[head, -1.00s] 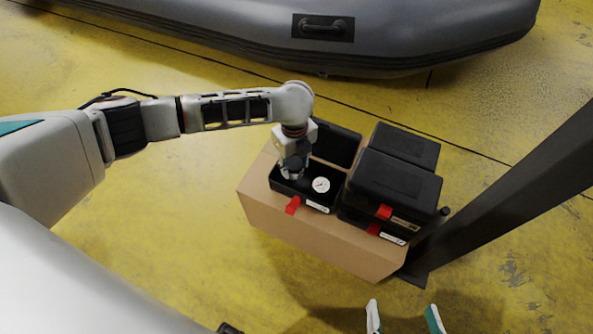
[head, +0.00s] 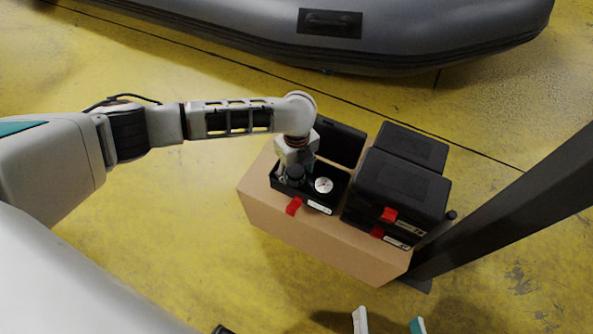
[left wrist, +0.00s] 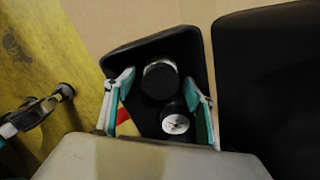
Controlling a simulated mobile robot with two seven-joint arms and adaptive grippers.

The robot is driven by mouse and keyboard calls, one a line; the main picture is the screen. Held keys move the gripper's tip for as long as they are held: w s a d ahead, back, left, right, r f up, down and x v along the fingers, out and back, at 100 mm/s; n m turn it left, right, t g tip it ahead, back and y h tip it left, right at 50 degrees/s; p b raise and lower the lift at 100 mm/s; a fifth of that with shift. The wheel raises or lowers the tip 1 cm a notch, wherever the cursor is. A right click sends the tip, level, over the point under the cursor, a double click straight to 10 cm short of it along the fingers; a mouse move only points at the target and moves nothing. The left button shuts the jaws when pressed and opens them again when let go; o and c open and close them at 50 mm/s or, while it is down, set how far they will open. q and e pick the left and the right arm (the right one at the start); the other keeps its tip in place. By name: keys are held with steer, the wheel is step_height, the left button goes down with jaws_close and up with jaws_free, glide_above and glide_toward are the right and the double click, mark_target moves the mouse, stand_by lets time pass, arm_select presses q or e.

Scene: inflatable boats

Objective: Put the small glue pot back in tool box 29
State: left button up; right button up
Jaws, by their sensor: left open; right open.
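An open black tool box (head: 318,206) with a red latch sits on the left of a cardboard box; its label is too small to read. My left gripper (head: 292,179) points down into its left part. In the left wrist view the small glue pot (left wrist: 160,79), pale with a black cap, stands in the tool box (left wrist: 196,47) between the spread fingers of my left gripper (left wrist: 158,78). I see no clear finger contact with it. My right gripper (head: 389,322) is open and empty at the bottom edge of the head view.
A round white-faced gauge (head: 324,185) lies in the open box, right beside the pot. Closed black tool boxes (head: 404,182) stand to the right on the cardboard box (head: 320,240). A dark post (head: 510,210) rises at right. A grey inflatable boat (head: 400,45) lies behind.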

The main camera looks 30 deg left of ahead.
mark_target(297, 170)
arm_select(q)
steer(key=r, duration=0.1)
steer(key=r+p, duration=0.1)
steer(key=r, duration=0.1)
steer(key=shift+w+r, duration=0.1)
steer(key=shift+w, duration=0.2)
step_height(297, 170, up, 4)
steer(key=shift+r+p, duration=0.1)
steer(key=shift+p, duration=0.85)
steer(key=r, duration=0.1)
steer(key=r+p, duration=0.1)
steer(key=r, duration=0.1)
steer(key=r+p, duration=0.1)
steer(key=r, duration=0.1)
steer(key=shift+s, duration=0.3)
arm_select(e)
steer(key=d+n, duration=0.2)
steer(key=d, duration=0.1)
steer(key=d+n+h, duration=0.1)
steer(key=d, duration=0.1)
steer(key=shift+f+g, duration=0.35)
steer(key=shift+g, duration=0.05)
arm_select(q)
steer(key=shift+f, duration=0.1)
